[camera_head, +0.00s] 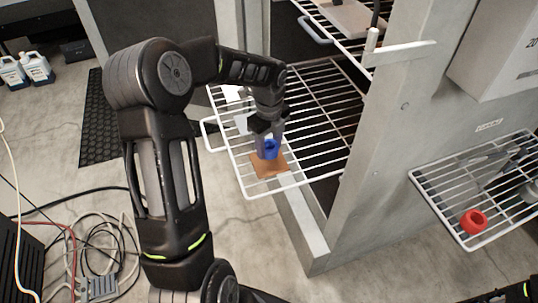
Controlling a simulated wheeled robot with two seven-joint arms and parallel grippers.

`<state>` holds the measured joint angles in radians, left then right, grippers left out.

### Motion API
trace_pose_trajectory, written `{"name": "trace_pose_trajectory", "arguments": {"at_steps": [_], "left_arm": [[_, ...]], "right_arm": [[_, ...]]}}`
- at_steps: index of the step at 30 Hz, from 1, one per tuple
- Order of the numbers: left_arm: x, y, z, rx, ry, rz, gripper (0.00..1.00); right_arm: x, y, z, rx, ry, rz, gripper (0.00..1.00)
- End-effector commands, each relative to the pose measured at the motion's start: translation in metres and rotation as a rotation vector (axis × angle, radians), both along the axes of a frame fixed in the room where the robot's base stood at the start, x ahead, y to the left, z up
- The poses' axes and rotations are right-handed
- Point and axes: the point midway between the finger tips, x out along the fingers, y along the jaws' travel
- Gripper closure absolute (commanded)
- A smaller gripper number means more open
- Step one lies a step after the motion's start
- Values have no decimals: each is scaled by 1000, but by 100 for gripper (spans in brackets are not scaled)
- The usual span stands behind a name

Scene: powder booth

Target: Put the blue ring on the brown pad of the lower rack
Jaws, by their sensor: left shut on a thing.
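The blue ring (271,149) is in my left gripper (269,146), whose fingers are shut on it. The gripper points down over the front of the lower rack (244,180), a white wire shelf pulled partly out of the booth. The brown pad (268,166) lies at the rack's front, just below the ring in the picture. I cannot tell whether the ring touches the pad. The gripper and ring hide the pad's far part. My right gripper is not in view.
A red ring (473,221) lies on a separate wire shelf (446,218) at the right. The booth's grey wall (385,150) stands between the two. An upper rack (340,35) sits above and behind the lower one. Cables (100,240) lie on the floor at left.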

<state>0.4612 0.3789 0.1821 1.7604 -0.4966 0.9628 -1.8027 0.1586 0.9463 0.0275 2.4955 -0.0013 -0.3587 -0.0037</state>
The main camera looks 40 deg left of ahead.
Motion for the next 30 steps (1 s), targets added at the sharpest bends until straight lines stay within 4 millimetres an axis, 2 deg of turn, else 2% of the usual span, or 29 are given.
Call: {"name": "trace_pose_trajectory", "arguments": {"at_steps": [9,18,30], "left_arm": [[0,0,-3,0,0,1,99],[0,0,-37,0,1,2,99],[0,0,-42,0,-1,1,99]], "right_arm": [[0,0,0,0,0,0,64],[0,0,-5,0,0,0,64],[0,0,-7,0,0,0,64]]}}
